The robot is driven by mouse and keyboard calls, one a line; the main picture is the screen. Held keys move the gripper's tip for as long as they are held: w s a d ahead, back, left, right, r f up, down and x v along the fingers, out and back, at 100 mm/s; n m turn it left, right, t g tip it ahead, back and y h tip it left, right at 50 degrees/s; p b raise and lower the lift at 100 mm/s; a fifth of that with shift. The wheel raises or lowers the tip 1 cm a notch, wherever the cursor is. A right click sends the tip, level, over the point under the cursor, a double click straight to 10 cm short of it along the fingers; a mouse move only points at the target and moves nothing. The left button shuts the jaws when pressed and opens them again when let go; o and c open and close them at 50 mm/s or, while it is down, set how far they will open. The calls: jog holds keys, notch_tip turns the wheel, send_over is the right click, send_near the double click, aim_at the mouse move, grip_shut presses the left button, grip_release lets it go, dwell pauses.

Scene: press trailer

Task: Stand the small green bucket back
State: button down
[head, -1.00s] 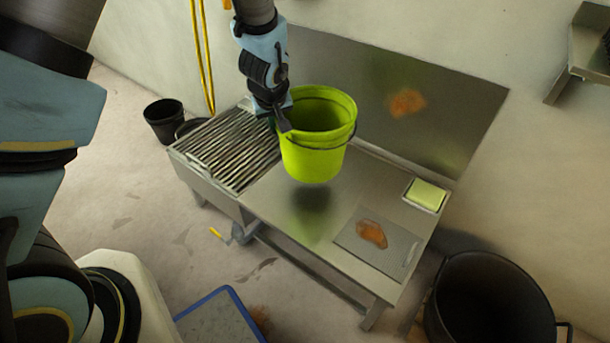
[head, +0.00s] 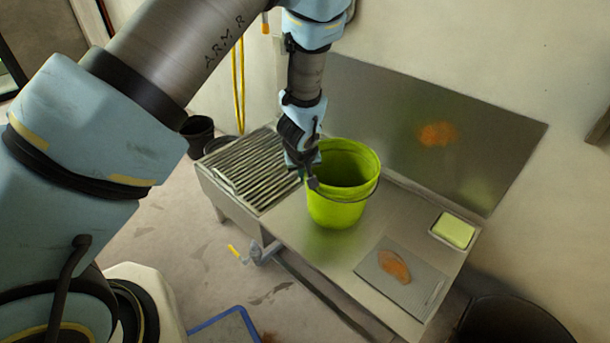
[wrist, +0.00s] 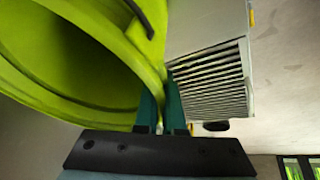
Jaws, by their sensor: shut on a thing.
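The small green bucket (head: 338,207) is upright over the bare steel bench top, right of the slatted rack. Its base looks to be on or very close to the steel; I cannot tell whether it touches. My gripper (head: 308,178) is shut on the bucket's rim at its left side. In the wrist view the bucket (wrist: 70,60) fills the upper left, and my gripper's teal fingers (wrist: 161,108) pinch its wall. The dark handle hangs against the bucket's outer side.
The steel bench (head: 315,255) carries a slatted rack (head: 253,168) at left, a grey board (head: 415,293) with an orange-brown stain, and a tray with a pale green block (head: 454,231). A steel splashback (head: 430,130) stands behind. A black tub (head: 515,322) is at lower right.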

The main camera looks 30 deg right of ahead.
jog(key=c, duration=1)
grip_release()
jog(key=shift+r, duration=0.35)
jog(key=p+v, duration=0.2)
jog(key=v, duration=1)
jog(key=w+a+r+n+y, duration=0.1)
jog(key=w+a+r, duration=0.15)
jog(key=a, duration=0.45)
jog(key=w+a+r+g, duration=0.1)
jog(key=w+a+r, duration=0.15)
jog(key=a, duration=0.45)
jog(key=w+a+r+n+y, duration=0.1)
jog(key=w+a+r, duration=0.15)
jog(key=a, duration=0.45)
jog(key=shift+n+g+y, duration=0.4)
jog(key=shift+n+g, duration=0.1)
jog(key=shift+g, duration=0.1)
jog(key=s+a+r, duration=0.1)
jog(key=a, duration=0.4)
jog(key=s+a+r, duration=0.1)
jog(key=a, duration=0.5)
jog(key=s+a+r, duration=0.1)
jog(key=a+r, duration=0.1)
jog(key=a, duration=0.3)
jog(key=shift+s+a+r, duration=0.15)
jog(key=shift+s+a, duration=0.05)
jog(key=shift+a, duration=0.05)
